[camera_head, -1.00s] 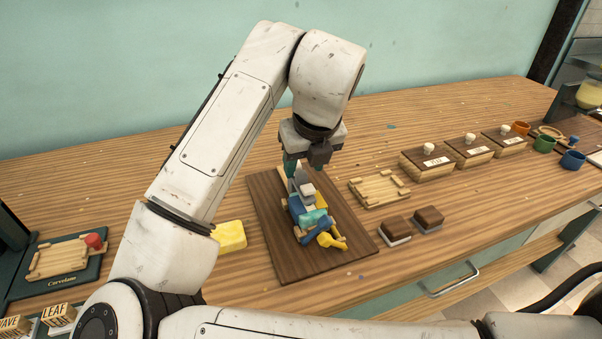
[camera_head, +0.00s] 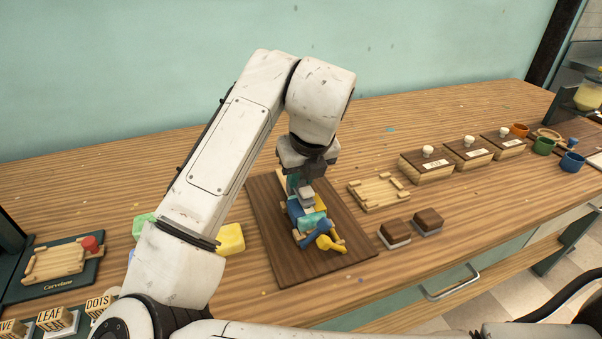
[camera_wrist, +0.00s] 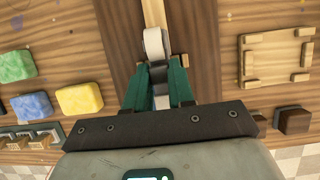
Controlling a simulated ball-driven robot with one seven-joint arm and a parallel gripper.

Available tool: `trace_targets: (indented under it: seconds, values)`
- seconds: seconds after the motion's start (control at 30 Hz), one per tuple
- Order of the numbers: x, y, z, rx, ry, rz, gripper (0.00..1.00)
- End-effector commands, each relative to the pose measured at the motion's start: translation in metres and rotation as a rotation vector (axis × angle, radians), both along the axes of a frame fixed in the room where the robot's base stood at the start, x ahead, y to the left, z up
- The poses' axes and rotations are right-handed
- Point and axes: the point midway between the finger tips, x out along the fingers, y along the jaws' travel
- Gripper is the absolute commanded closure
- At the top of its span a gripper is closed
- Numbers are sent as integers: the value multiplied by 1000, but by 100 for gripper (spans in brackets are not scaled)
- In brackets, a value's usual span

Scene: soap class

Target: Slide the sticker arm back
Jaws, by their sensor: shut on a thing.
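A small machine of blue, teal, yellow and grey parts (camera_head: 308,220) stands on a dark brown board (camera_head: 290,262). A yellow lever (camera_head: 329,243) is at its near end. My gripper (camera_head: 302,186) is low over the machine's far end. In the wrist view its green fingers (camera_wrist: 158,78) are shut on a narrow grey piece (camera_wrist: 158,74), probably the sticker arm. A whitish rounded part (camera_wrist: 153,42) lies just beyond the fingertips. My gripper hides much of the machine in the wrist view, and my wrist covers its far end in the head view.
Yellow (camera_head: 230,238) and green (camera_head: 143,224) soap blocks lie left of the board. A wooden frame tray (camera_head: 379,193) and two brown-topped stamps (camera_head: 428,219) are to its right. Labelled boxes (camera_head: 427,165) stand farther right. Bare counter lies behind the board.

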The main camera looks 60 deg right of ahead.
Motion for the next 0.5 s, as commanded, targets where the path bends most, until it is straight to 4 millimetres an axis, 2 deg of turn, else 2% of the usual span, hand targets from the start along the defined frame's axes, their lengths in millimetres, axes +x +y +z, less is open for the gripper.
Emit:
trace_targets:
  seconds: [0.03,0.13,0.5]
  values:
    - [0,0,0,0,0,0,90]
    - [0,0,0,0,0,0,100]
    - [0,0,0,0,0,0,100]
